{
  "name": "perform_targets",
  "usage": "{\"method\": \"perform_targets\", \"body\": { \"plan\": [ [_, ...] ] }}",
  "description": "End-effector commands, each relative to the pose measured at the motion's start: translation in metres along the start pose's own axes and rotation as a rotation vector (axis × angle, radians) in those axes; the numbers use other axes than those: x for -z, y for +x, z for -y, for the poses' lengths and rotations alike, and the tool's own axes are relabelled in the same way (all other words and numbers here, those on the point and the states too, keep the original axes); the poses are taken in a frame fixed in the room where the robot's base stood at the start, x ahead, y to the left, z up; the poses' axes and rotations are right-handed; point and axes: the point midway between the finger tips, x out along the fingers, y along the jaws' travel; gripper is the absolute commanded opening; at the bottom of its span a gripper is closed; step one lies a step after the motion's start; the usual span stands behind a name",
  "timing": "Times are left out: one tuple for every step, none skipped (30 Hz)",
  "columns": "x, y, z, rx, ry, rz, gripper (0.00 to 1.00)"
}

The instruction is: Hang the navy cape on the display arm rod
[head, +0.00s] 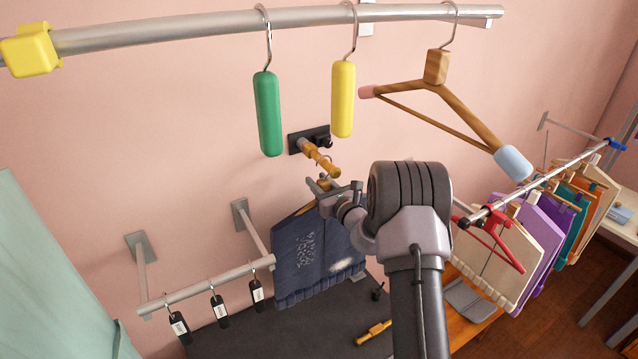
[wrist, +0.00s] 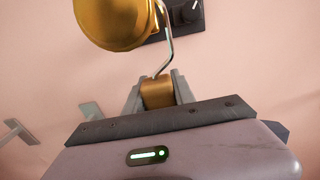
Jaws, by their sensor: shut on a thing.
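The navy cape (head: 318,262) hangs below my gripper (head: 335,190) in the head view, partly hidden by my arm. In the wrist view my gripper (wrist: 158,92) is shut on the brown neck block (wrist: 157,93) of the cape's hanger. The hanger's silver hook (wrist: 170,48) rises from the block, beside a brass rod end (wrist: 112,18). The brass-coloured rod (head: 320,158) sticks out from a black wall plate (head: 297,142), just above my gripper. I take it for the display arm rod. The hook's top is out of the wrist view; I cannot tell whether it is around the rod.
A metal rail (head: 210,28) overhead carries a green hanger (head: 268,112), a yellow hanger (head: 343,98) and a wooden hanger (head: 440,85). A low rail (head: 205,289) with black tags (head: 219,308) stands left of the cape. A garment rack (head: 540,180) stands right. A dark table (head: 300,335) lies below.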

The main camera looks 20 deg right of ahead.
Motion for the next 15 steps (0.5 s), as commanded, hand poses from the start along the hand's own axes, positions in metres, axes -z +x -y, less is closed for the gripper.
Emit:
{"method": "perform_targets", "body": {
  "plan": [
    [-0.001, 0.0001, 0.0001, 0.0, 0.0, 0.001, 0.0],
    [-0.001, 0.0001, 0.0001, 0.0, 0.0, 0.001, 0.0],
    [-0.0009, 0.0001, 0.0001, 0.0, 0.0, 0.001, 0.0],
    [-0.0009, 0.0001, 0.0001, 0.0, 0.0, 0.001, 0.0],
    [-0.0007, 0.0001, 0.0001, 0.0, 0.0, 0.001, 0.0],
    [-0.0004, 0.0001, 0.0001, 0.0, 0.0, 0.001, 0.0],
    [0.0, 0.0001, 0.0001, 0.0, 0.0, 0.001, 0.0],
    [0.0004, 0.0001, 0.0001, 0.0, 0.0, 0.001, 0.0],
    [0.0011, 0.0001, 0.0001, 0.0, 0.0, 0.001, 0.0],
    [0.0016, 0.0001, 0.0001, 0.0, 0.0, 0.001, 0.0],
    [0.0022, 0.0, 0.0001, 0.0, 0.0, 0.001, 0.0],
    [0.0029, 0.0, 0.0001, 0.0, 0.0, 0.001, 0.0],
    [0.0034, 0.0, 0.0001, 0.0, 0.0, 0.001, 0.0],
    [0.0039, 0.0, 0.0001, 0.0, 0.0, 0.001, 0.0],
    [0.0045, 0.0, 0.0001, 0.0, 0.0, 0.001, 0.0]
  ]
}}
